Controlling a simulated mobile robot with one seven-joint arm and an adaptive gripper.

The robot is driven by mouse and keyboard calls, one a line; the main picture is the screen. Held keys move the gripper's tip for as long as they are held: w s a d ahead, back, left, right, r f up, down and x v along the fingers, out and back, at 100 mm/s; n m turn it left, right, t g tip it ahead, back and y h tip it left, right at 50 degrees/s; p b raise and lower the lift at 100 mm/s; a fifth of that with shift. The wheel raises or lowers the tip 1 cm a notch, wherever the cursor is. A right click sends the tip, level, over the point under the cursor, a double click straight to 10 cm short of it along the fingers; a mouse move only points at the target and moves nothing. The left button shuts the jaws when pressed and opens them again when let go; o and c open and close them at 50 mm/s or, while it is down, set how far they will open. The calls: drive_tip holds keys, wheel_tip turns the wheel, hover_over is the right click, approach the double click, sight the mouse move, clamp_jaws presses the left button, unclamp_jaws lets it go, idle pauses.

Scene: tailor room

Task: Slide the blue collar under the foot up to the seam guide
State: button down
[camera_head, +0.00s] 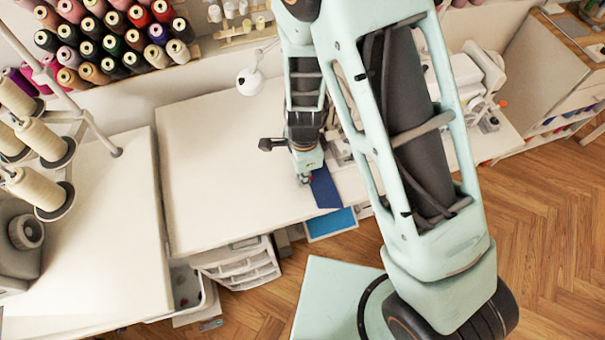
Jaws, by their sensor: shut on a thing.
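A dark blue collar piece (325,190) lies at the front edge of the white sewing table, to the right of my gripper. My gripper (306,179) points down at the tabletop and is shut on the collar's left end. My arm covers much of the table to the right. A white sewing machine (483,78) shows partly behind my arm. Its foot, the seam guide and the far part of the collar cannot be made out.
The white tabletop (215,170) is clear to the left of my gripper. Thread spools (110,35) fill a rack at the back, and large cones (45,140) stand at the left. A white drawer unit (240,265) and a blue tray (331,223) sit below the front edge.

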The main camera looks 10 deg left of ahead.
sight(313, 176)
drive_tip(key=shift+w+d, duration=0.1)
drive_tip(key=shift+d, duration=0.05)
drive_tip(key=shift+w+d, duration=0.35)
drive_tip(key=shift+d, duration=0.25)
drive_tip(key=shift+w+d, duration=0.35)
drive_tip(key=shift+d, duration=0.2)
drive_tip(key=c, duration=1.9)
unclamp_jaws()
wheel_tip(313, 176, up, 12)
drive_tip(key=shift+s, duration=0.2)
drive_tip(key=shift+d+b, duration=0.1)
drive_tip(key=shift+b, duration=0.2)
